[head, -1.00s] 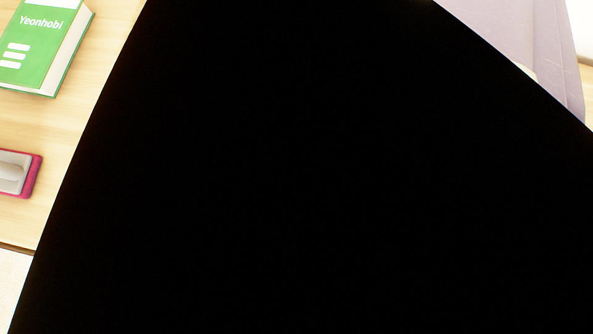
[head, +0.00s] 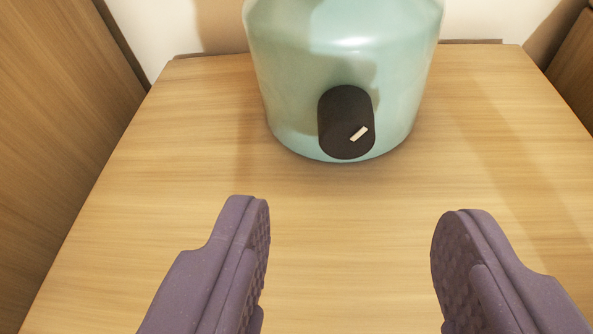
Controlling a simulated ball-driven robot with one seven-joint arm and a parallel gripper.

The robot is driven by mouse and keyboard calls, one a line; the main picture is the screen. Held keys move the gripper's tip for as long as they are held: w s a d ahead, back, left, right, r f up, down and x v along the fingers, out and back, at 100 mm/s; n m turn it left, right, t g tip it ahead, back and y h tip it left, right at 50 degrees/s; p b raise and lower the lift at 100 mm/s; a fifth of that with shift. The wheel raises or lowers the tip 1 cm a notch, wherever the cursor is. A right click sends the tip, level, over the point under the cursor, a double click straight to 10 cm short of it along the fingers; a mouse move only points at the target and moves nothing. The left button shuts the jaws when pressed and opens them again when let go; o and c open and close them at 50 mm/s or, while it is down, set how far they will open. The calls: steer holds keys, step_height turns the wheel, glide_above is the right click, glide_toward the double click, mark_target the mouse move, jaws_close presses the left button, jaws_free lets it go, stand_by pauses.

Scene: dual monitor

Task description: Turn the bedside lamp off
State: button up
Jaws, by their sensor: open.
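The lamp's rounded, glossy teal base (head: 300,95) stands on a light wooden tabletop; its upper part is cut off by the top of the picture. A dark oval switch plate (head: 345,105) on its front carries a small pale lever (head: 359,134), which sits tilted in the lower right of the plate. My gripper (head: 350,225) is open and empty, its two purple padded fingers wide apart. The fingers are on the near side of the lamp, one to the left and one to the right of the switch, and do not appear to touch it.
The wooden tabletop (head: 150,200) is clear around the lamp. A tall wooden panel (head: 50,110) stands along the left side, and another wooden surface (head: 578,70) shows at the far right. A pale wall (head: 480,18) is behind the lamp.

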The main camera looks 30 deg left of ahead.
mark_target(347, 144)
steer(key=b+x, duration=0.2)
steer(key=x, duration=0.3)
steer(key=shift+w+a+f, duration=0.15)
steer(key=shift+w+f, duration=0.05)
steer(key=shift+w, duration=0.1)
steer(key=shift+w+a, duration=0.15)
steer(key=shift+w, duration=0.3)
jaws_close()
steer(key=shift+n+b, duration=0.3)
steer(key=shift+a+f+n+t+h+b, duration=0.15)
steer(key=shift+n+t+h+b, duration=0.35)
steer(key=shift+n+h, duration=0.55)
steer(key=shift+s+n+t+h+b, duration=0.1)
steer(key=shift+n+t+h+b, duration=0.35)
steer(key=shift+n, duration=0.7)
